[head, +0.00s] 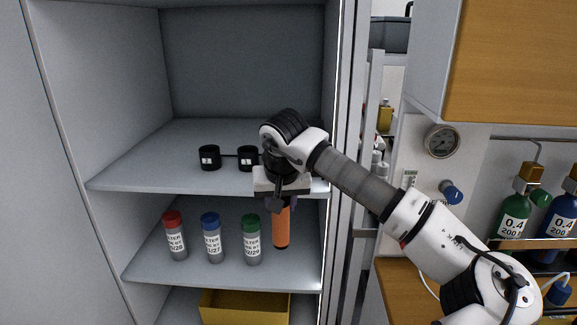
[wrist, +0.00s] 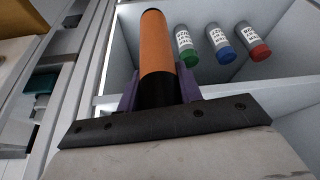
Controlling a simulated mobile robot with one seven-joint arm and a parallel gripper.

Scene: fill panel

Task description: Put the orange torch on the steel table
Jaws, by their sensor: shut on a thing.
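The orange torch (head: 282,226) has an orange body with black ends and hangs upright below my gripper (head: 281,200). In the head view it is at the right side of the lower shelf, beside the green-capped canister. I cannot tell whether its lower end touches the shelf. In the wrist view the torch (wrist: 156,45) extends away from my gripper (wrist: 158,92), whose purple fingers are shut on its black part. I do not see a steel table that I can make out for sure.
Red-capped (head: 175,236), blue-capped (head: 212,238) and green-capped (head: 251,240) canisters stand left of the torch. Two black cups (head: 209,158) stand on the shelf above (head: 130,180). A yellow bin (head: 245,306) is below. The cabinet's right edge is close to my arm.

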